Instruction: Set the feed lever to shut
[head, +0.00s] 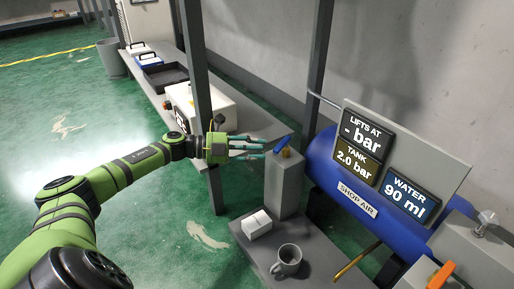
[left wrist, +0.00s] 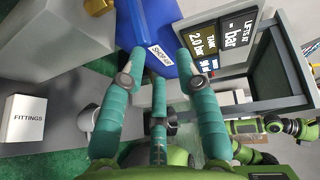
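A blue lever (head: 282,144) with a brass-yellow part (head: 286,152) sits on top of a grey pedestal (head: 285,184) in the head view. No label marks it as the feed lever. My left gripper (head: 262,151) is just left of the lever, its teal fingers pointing at it; I cannot tell whether they touch. In the left wrist view the fingers (left wrist: 157,75) are spread with nothing between them, and the brass part (left wrist: 98,6) is at the top left edge. My right gripper is not clearly seen.
Behind is a blue SHOP AIR tank (head: 327,165) with display panels (head: 367,142). A mug (head: 287,261) and a white FITTINGS box (head: 257,224) stand on the low grey surface (head: 262,259). An orange handle (head: 441,275) is at lower right. A dark post (head: 196,70) stands near my left arm.

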